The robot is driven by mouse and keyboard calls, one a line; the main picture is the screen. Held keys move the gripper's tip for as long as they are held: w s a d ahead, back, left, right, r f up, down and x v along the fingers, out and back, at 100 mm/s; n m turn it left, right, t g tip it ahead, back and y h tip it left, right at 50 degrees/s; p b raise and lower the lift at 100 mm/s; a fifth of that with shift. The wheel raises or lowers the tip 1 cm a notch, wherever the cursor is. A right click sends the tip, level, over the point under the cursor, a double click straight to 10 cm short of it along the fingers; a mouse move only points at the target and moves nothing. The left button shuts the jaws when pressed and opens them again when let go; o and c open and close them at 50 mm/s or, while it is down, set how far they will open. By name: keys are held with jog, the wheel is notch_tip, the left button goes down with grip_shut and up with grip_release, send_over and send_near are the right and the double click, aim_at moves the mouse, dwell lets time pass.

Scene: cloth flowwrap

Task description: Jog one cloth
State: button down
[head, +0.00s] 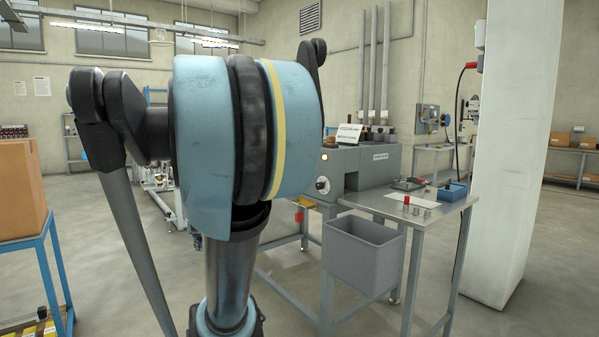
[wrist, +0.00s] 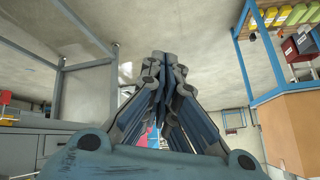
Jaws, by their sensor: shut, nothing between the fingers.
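My gripper (wrist: 166,60) shows in the wrist view with its fingertips drawn together, shut and empty. It is away from any work surface, with floor and furniture behind it. In the head view my own arm fills the left and middle, and the gripper cannot be made out. No cloth can be clearly told. A flat white sheet (head: 425,200) lies on the metal table (head: 452,205), but I cannot tell whether it is cloth or paper. The grey wrapping machine (head: 375,168) stands behind the table, partly hidden by my arm.
A grey bin (head: 362,262) hangs or stands at the table's front left. A blue tray (head: 452,192) and a red-topped small part (head: 406,202) are on the table. A white pillar (head: 515,150) stands right. A cardboard box (head: 18,190) sits on a blue stand (head: 48,262) left.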

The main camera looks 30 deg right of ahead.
jog(key=w+d+r+m+t+h, duration=0.25)
jog(key=w+d+r, duration=0.25)
jog(key=w+d, duration=0.4)
jog(key=w+d+r+m+t+h, duration=0.25)
jog(key=w+d+r+m, duration=0.2)
jog(key=w+d, duration=0.45)
jog(key=w+d+r+m+t+h, duration=0.1)
jog(key=d+m+h, duration=0.3)
jog(key=d, duration=0.7)
jog(key=w+d+r+m+t+h, duration=0.1)
jog(key=w+d+r+m+h, duration=0.1)
jog(key=d, duration=1)
jog(key=shift+w+r+m+t+h, duration=0.2)
jog(key=shift+r+m+t+h, duration=0.2)
jog(key=shift+r+m+h, duration=0.6)
jog(key=shift+d+f, duration=0.1)
jog(key=shift+f, duration=0.05)
jog(key=d, duration=0.8)
jog(key=shift+w+d, duration=0.3)
jog(key=shift+w, duration=0.05)
jog(key=shift+d, duration=0.1)
